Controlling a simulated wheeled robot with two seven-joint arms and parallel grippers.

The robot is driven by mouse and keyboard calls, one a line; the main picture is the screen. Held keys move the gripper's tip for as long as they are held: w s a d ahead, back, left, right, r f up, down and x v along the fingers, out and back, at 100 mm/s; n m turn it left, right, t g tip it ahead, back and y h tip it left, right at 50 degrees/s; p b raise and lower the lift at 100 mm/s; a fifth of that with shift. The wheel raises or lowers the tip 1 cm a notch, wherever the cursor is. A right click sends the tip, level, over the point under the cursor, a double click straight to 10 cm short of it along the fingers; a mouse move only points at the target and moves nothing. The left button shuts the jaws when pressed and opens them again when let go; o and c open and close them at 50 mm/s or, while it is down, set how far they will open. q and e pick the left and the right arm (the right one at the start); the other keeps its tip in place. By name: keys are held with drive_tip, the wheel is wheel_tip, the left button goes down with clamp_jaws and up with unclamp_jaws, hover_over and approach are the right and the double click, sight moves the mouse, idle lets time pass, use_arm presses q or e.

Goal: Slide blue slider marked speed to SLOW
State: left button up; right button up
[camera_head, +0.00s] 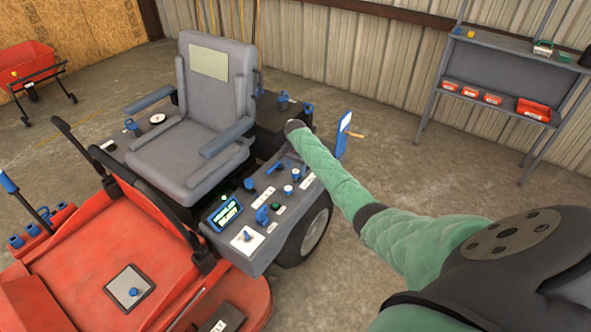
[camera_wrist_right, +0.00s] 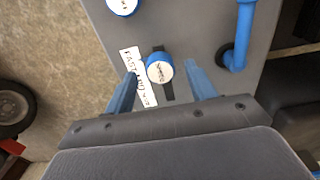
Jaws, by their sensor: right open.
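The blue slider knob (camera_wrist_right: 160,68), with small lettering on its top, sits in a dark slot in the right wrist view. Slot shows both above and below the knob. In the head view my green-sleeved right arm reaches to the console and the slider cannot be made out surely. My left gripper is out of view.
A bent blue lever (camera_wrist_right: 242,35) stands close right of the fingers, and another blue knob (camera_wrist_right: 122,5) lies above. The head view shows the mower's grey seat (camera_head: 190,150), a lit display (camera_head: 225,213) and a grey shelf (camera_head: 500,45) by the wall.

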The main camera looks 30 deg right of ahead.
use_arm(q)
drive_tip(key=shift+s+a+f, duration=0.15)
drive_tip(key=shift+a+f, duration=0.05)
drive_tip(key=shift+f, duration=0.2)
use_arm(e)
drive_tip(key=shift+f, duration=0.85)
